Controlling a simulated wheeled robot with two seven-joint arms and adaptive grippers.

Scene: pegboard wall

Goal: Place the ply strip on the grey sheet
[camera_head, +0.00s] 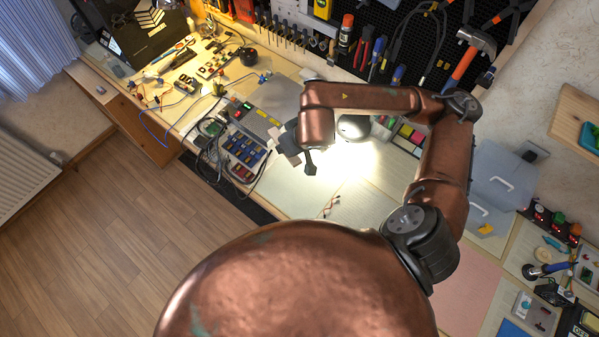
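The arm reaching in from the right is my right arm, and its dark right gripper (301,157) hangs over the middle of the workbench. One dark finger shows clearly; the wrist covers part of the rest, so I cannot tell whether it is open or shut. A small pale piece (291,161) shows beside the fingers; I cannot tell whether it is the ply strip or whether it is held. A flat grey sheet (277,96) lies on the bench behind and left of the gripper, partly hidden by the wrist. My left gripper is not in view.
A box of blue and dark parts (243,150) with cables stands left of the gripper. A bright lamp (353,127) is just right of it. Pale panels (372,208) lie in front. Tools, including a hammer (470,58), hang on the pegboard behind.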

